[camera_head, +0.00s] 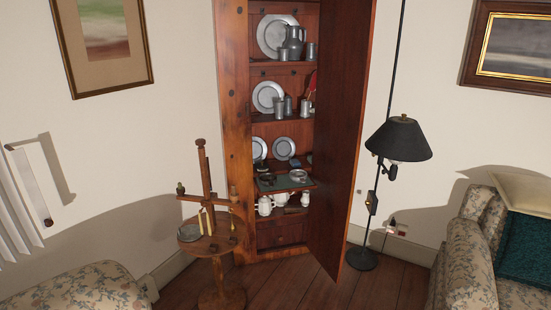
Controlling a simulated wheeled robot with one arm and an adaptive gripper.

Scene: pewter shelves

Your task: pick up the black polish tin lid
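Small dark round shapes (268,177) lie on a dark greenish mat or tray (280,186) on a low shelf of the open wooden cupboard (237,130). They may include the black polish tin lid, but they are too small to tell lid from tin. A shiny round metal piece (299,176) lies to their right on the same surface. My gripper is not in view.
The cupboard door (343,140) stands open on the right. A small round wooden stand (212,243) is at the cupboard's front left, and a black floor lamp (398,139) is right. White pots (281,199) sit below the mat. Armchairs flank the bare floor.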

